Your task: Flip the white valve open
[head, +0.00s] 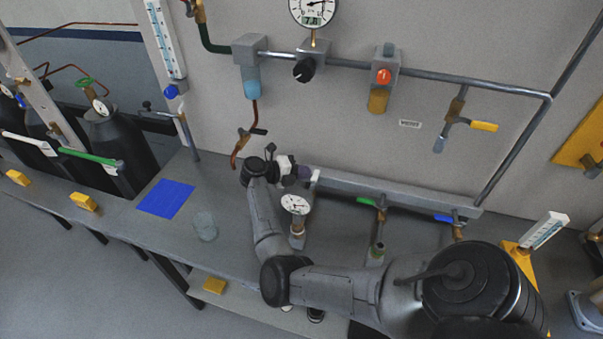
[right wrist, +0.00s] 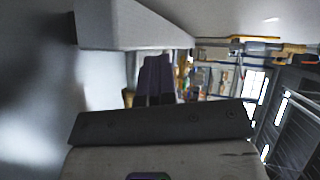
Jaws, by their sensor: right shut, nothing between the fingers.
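A small white piece (head: 316,176), which looks like the white valve's handle, shows at the left end of the grey wall rail. Its valve body is hidden or too small to make out, and I cannot tell how the handle is turned. My right gripper (head: 303,173) is right beside it, pointing to the right, with its dark fingers shut and empty. I cannot tell whether the fingertips touch the white piece. In the right wrist view the dark fingers (right wrist: 156,80) are together below a grey block. My left gripper is not in view.
The grey rail (head: 400,193) also carries a green-handled valve (head: 366,201) and a blue-handled valve (head: 443,218). A dial gauge (head: 295,204) stands just below my gripper. A glass (head: 205,227) and a blue mat (head: 165,198) are on the bench. A yellow-handled valve (head: 484,126) is on the wall.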

